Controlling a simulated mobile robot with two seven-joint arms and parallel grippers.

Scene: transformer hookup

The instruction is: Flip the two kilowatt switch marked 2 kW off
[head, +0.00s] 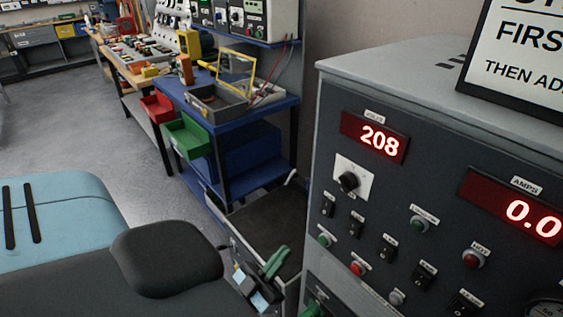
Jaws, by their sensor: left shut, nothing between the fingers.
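The dark load cabinet front (450,215) fills the right side of the head view. A diagonal row of small black rocker switches runs down it, including an upper one (328,206), a middle one (387,247) and a lower one (424,273). Their labels are too small to read, so I cannot tell which is marked 2 kW or how each is set. My left gripper (275,262), with green fingertips, is low in the middle, left of the cabinet and apart from the switches. It is shut and empty. My right gripper does not show.
A red display (375,138) reads 208 and the amps display (512,205) reads 0.0. A rotary knob (348,182) and several lamps or buttons sit near the switches. A sign (520,50) stands on top. A blue workbench (235,108) is behind; grey floor is open at left.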

